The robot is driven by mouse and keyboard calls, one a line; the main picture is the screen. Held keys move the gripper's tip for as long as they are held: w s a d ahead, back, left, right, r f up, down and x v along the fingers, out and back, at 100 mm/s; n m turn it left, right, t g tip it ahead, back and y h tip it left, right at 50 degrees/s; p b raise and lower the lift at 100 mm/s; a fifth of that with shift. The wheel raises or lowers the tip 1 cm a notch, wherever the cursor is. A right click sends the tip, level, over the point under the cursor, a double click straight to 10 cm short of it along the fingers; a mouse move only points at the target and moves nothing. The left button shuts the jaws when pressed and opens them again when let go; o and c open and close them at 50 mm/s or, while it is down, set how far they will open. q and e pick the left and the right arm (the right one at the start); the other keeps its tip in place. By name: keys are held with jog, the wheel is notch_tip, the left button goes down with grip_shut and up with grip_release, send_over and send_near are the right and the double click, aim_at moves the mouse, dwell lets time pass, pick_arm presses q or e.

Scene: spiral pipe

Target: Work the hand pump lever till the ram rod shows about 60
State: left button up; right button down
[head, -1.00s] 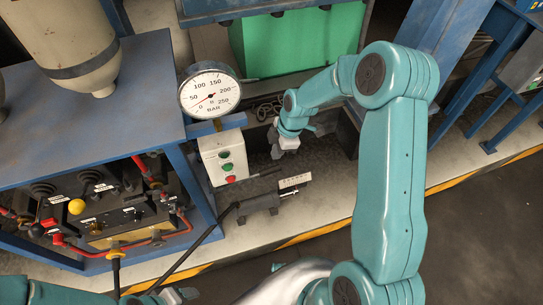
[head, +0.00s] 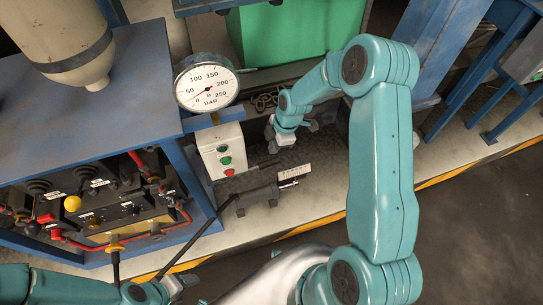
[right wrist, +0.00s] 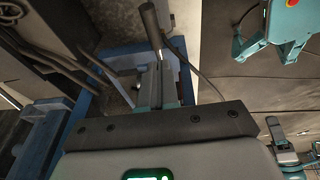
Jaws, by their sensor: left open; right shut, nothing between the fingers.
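The hand pump lever (head: 200,237) is a long thin black rod in the head view, slanting down-left from the dark cylinder body (head: 258,199). A short bright ram rod (head: 289,183) shows at the cylinder's right end, beside a pale scale plate (head: 295,171). The scale's figures are too small to read. My left gripper (head: 176,287) is open by the lever's lower end; I cannot tell whether its fingers are around it. My right gripper (head: 284,139) is shut and empty, above the cylinder and scale, apart from them.
A round pressure gauge (head: 207,83) has its red needle in the low range. A white button box (head: 222,152) stands below it. A blue bench (head: 92,105) with a valve panel and red hoses is at left. A yellow-collared lever (head: 115,248) stands near the left arm.

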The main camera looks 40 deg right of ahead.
aim_at(269, 163)
jog(key=x, duration=0.2)
jog(key=d+x, duration=0.1)
jog(key=x, duration=0.5)
jog(key=shift+w+d+f, duration=0.1)
jog(key=shift+d+f, duration=0.15)
jog(key=shift+d, duration=0.05)
notch_tip(269, 163, down, 10)
jog(key=b, duration=1.1)
jog(key=shift+s+d, duration=0.35)
jog(key=shift+d, duration=0.15)
jog(key=shift+f, duration=0.1)
